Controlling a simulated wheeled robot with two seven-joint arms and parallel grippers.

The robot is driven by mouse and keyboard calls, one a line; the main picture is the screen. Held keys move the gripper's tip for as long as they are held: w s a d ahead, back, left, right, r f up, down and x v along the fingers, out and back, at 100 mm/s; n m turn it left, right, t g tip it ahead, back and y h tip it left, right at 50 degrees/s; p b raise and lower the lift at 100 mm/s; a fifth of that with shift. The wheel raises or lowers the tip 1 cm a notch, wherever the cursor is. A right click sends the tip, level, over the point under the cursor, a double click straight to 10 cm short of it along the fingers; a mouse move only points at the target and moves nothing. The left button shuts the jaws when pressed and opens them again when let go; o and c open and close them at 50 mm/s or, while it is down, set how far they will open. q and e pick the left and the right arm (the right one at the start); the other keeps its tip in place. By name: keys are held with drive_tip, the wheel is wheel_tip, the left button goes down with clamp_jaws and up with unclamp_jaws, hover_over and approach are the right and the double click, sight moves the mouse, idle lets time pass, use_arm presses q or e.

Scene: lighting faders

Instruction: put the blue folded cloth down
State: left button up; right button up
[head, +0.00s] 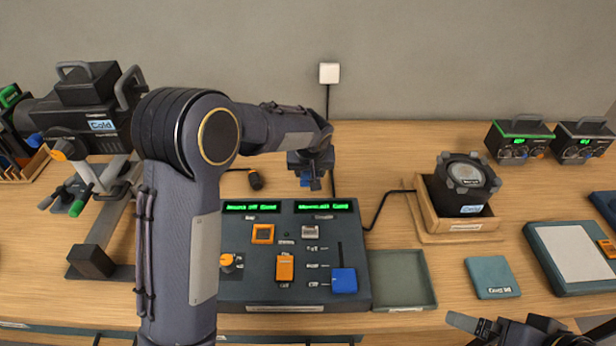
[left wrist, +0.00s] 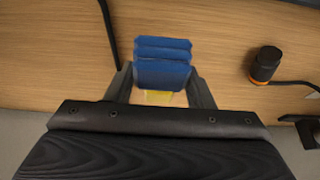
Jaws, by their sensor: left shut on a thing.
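The blue folded cloth (left wrist: 162,62) is between the fingers of my left gripper (left wrist: 160,88) in the left wrist view, its folds showing as stacked layers. A small yellow patch shows at its near edge. In the head view my left gripper (head: 314,172) is behind the console, over the back of the table, with a bit of blue cloth (head: 305,181) showing; the arm and hand hide most of it. I cannot tell whether the cloth touches the table. My right gripper (head: 492,328) is at the bottom right edge, partly cut off; its opening is unclear.
A console (head: 300,297) with faders and green displays stands in front of the left gripper. Right of it are a shallow tray (head: 402,306), a teal pad (head: 492,277) and a lamp in a wooden box (head: 470,226). Black cables cross the back; bare wood lies between.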

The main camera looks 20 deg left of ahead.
sight(308, 178)
use_arm(q)
drive_tip(key=x, duration=0.4)
drive_tip(key=shift+s+a+f, duration=0.1)
drive_tip(key=shift+s+a, duration=0.05)
drive_tip(key=shift+s, duration=0.2)
drive_tip(key=shift+f, duration=0.2)
drive_tip(key=shift+f, duration=0.2)
drive_tip(key=o, duration=0.9)
drive_tip(key=shift+r, duration=0.15)
